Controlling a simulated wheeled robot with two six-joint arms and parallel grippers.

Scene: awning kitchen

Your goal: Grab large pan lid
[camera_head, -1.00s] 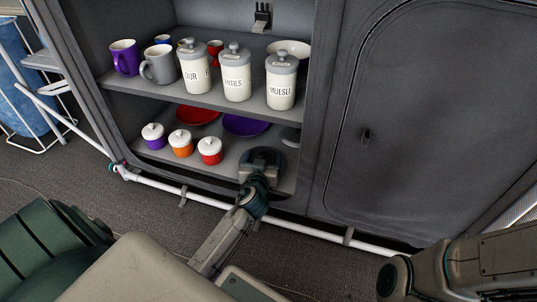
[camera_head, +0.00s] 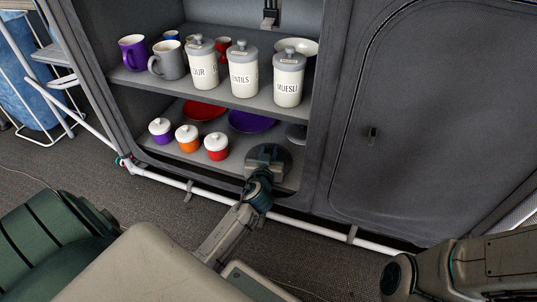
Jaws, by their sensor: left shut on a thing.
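The large pan lid (camera_head: 284,157) looks like a dark round disc at the right front of the cabinet's lower shelf. My left gripper (camera_head: 266,165) reaches in from below and is shut on the lid. The gripper covers much of the lid, and its fingertips and the exact grip point are hidden. I cannot tell whether the lid touches the shelf. My right arm shows at the lower right, with its gripper out of the frame.
The lower shelf (camera_head: 215,172) also holds purple, orange and red lidded pots (camera_head: 187,140), a red plate (camera_head: 204,111), a purple plate (camera_head: 250,122) and a grey dish (camera_head: 297,133). Mugs and canisters (camera_head: 243,73) stand above. A closed grey door (camera_head: 430,120) is right. A white rail (camera_head: 285,219) runs below.

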